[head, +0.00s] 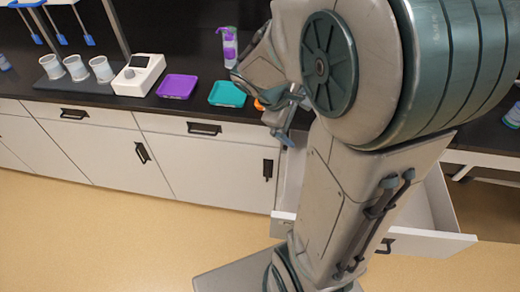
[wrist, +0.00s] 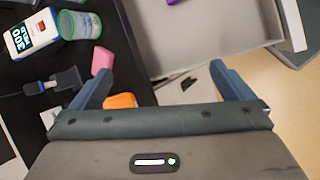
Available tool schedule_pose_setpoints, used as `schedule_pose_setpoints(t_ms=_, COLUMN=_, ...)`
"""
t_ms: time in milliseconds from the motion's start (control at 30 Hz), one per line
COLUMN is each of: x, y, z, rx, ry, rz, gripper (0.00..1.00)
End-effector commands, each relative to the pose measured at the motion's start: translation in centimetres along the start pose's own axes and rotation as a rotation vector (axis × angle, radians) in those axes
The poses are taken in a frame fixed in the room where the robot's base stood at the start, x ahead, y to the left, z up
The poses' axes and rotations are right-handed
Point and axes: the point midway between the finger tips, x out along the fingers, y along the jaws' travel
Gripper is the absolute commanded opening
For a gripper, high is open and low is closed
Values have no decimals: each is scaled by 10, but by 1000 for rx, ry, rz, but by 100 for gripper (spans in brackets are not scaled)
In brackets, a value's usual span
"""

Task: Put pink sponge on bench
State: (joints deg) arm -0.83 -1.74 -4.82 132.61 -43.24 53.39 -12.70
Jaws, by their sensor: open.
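A pink block, which looks like the pink sponge (wrist: 102,58), lies on the black bench top (wrist: 118,38) in the wrist view, just beyond the tip of my left finger. It is hidden behind my arm in the head view. My gripper (wrist: 161,70) is open, with nothing between its fingers. It hangs at the bench's front edge, over the open drawer (wrist: 200,30). In the head view my gripper (head: 284,128) is partly covered by my arm. An orange block (wrist: 120,101) shows by the base of my left finger.
The open drawer (head: 440,215) juts out behind my arm, with a purple thing (wrist: 172,2) at the wrist view's top edge. A white-and-blue bottle (wrist: 32,36) and a jar (wrist: 80,24) stand near the pink block. Purple (head: 177,87) and teal (head: 227,94) trays lie along the bench.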

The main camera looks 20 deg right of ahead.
Motion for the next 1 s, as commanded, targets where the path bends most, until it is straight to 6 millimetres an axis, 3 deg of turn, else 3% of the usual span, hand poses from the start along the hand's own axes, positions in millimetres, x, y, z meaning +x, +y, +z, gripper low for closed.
schedule_pose_setpoints(t_ms=300, x=-59, y=-66, z=15, rx=386, ry=228, rz=-225, gripper=100)
schedule_pose_setpoints(t_ms=533, x=-95, y=-107, z=19, rx=599, ry=368, rz=-391, gripper=100)
schedule_pose_setpoints(t_ms=733, x=-111, y=-124, z=19, rx=684, ry=424, rz=-470, gripper=100)
schedule_pose_setpoints(t_ms=1000, x=-113, y=-126, z=19, rx=695, ry=430, rz=-482, gripper=100)
